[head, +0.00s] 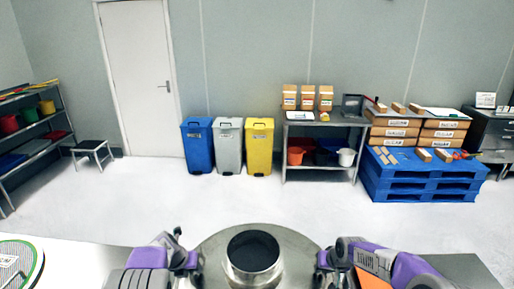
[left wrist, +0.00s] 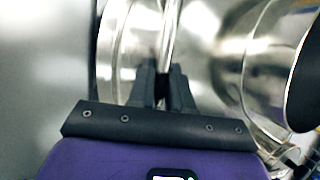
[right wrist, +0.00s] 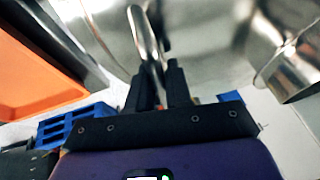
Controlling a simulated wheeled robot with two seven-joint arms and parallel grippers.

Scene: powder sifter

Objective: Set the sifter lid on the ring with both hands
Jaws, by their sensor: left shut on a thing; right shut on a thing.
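The sifter lid (head: 292,243) is a wide, shiny steel disc with a short central collar around a dark opening, at the bottom middle of the head view. My left gripper (head: 192,262) is at its left edge, shut on a steel bar handle (left wrist: 170,38) that shows between the fingers in the left wrist view. My right gripper (head: 322,262) is at its right edge, shut on the opposite bar handle (right wrist: 146,42). The lid looks roughly level. I cannot make out the ring, nor whether the lid touches anything below.
A pale work surface (head: 85,262) lies at bottom left, with a round green-rimmed sieve (head: 38,262) on it. An orange item (head: 373,281) is beside my right arm. Bins (head: 229,147), a shelf table (head: 322,127) and a blue pallet (head: 425,183) stand far back.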

